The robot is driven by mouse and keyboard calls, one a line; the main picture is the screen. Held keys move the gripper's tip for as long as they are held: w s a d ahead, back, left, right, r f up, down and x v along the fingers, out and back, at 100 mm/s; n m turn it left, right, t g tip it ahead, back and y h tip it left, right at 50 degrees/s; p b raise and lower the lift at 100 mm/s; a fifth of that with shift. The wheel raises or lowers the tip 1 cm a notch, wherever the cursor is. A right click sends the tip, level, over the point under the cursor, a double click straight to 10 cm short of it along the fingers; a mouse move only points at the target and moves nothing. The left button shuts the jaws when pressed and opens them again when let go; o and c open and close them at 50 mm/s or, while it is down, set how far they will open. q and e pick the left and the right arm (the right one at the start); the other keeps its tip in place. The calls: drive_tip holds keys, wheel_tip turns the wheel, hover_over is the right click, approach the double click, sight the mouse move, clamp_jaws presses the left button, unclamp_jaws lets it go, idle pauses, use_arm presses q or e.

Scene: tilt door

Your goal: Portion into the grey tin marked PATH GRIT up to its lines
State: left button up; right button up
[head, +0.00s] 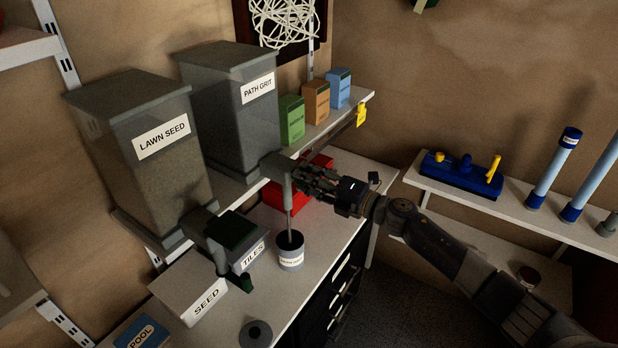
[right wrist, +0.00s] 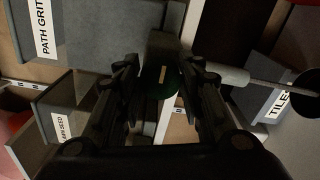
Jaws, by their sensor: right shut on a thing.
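The grey tin (head: 291,261) with a small white label stands upright on the counter, under the spout (head: 284,184) of the PATH GRIT hopper (head: 232,105). A thin grey stream runs from the spout into the tin's dark opening; it also shows in the right wrist view (right wrist: 274,84). The level and lines inside the tin cannot be made out. My right gripper (head: 312,180) is at the hopper's outlet, above and behind the tin. In the right wrist view its fingers are shut on a green knob (right wrist: 160,80). My left gripper is not in view.
The LAWN SEED hopper (head: 147,165) stands to the left. The SEED box (head: 190,287), TILES box (head: 256,262) and POOL box (head: 142,332) are on or near the counter (head: 325,235). A dark disc (head: 256,333) lies in front. A red box (head: 288,202) is behind my gripper.

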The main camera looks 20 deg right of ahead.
idle(0.3)
drive_tip(key=o, duration=1.1)
drive_tip(key=shift+c, duration=0.2)
drive_tip(key=shift+d, duration=0.1)
drive_tip(key=v, duration=1.2)
drive_tip(key=shift+w+f, duration=0.1)
